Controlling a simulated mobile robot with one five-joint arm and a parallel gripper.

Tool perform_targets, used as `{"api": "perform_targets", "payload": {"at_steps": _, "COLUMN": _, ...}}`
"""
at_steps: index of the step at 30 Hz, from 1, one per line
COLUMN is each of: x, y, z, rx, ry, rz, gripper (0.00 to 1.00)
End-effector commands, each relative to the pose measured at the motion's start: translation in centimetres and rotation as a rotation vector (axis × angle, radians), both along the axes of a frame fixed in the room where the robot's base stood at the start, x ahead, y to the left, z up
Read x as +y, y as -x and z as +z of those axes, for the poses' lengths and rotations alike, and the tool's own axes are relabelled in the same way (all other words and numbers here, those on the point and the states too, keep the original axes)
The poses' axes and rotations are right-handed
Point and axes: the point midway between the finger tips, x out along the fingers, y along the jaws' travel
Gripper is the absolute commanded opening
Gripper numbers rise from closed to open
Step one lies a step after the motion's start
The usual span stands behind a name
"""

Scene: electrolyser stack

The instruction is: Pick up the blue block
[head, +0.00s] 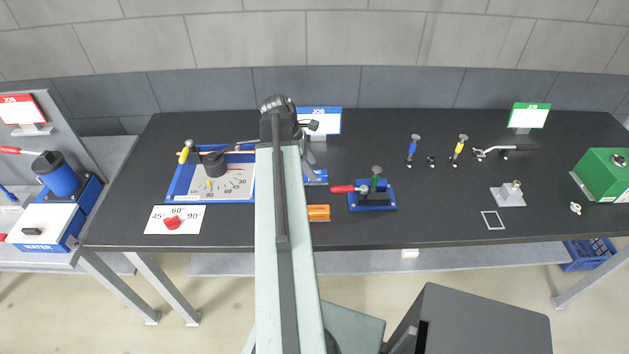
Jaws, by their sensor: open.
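A small blue block (316,177) lies on the dark table, just right of my arm, which hides its left part. My gripper (309,158) shows only in part beside the arm's far end, pointing down above and slightly behind the block. It is open, and I see nothing held in it. The arm hides much of the gripper, so the exact gap to the block cannot be told.
An orange block (318,213) lies in front of the blue one. A blue-based fixture with a red handle (372,202) stands to the right. A dial board (178,184) is left, and a blue-topped JOB sign (325,122) behind. Table between fixture and green box (604,176) is partly clear.

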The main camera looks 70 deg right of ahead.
Motion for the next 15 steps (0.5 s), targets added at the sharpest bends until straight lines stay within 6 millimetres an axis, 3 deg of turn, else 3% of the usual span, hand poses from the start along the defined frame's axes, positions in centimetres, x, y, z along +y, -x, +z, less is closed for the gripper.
{"api": "perform_targets", "payload": {"at_steps": 1, "x": -0.1, "y": 0.3, "z": -1.5, "rx": 0.0, "ry": 0.0, "rz": -0.001, "gripper": 0.58}}
{"api": "perform_targets", "payload": {"at_steps": 6, "x": -0.4, "y": 1.2, "z": -4.1, "rx": 0.0, "ry": 0.0, "rz": 0.0, "gripper": 0.58}}
{"api": "perform_targets", "payload": {"at_steps": 14, "x": -0.5, "y": 1.4, "z": -3.9, "rx": 0.0, "ry": 0.001, "rz": 0.001, "gripper": 0.58}}
{"api": "perform_targets", "payload": {"at_steps": 15, "x": -0.5, "y": 1.4, "z": -3.9, "rx": 0.0, "ry": 0.001, "rz": 0.001, "gripper": 0.47}}
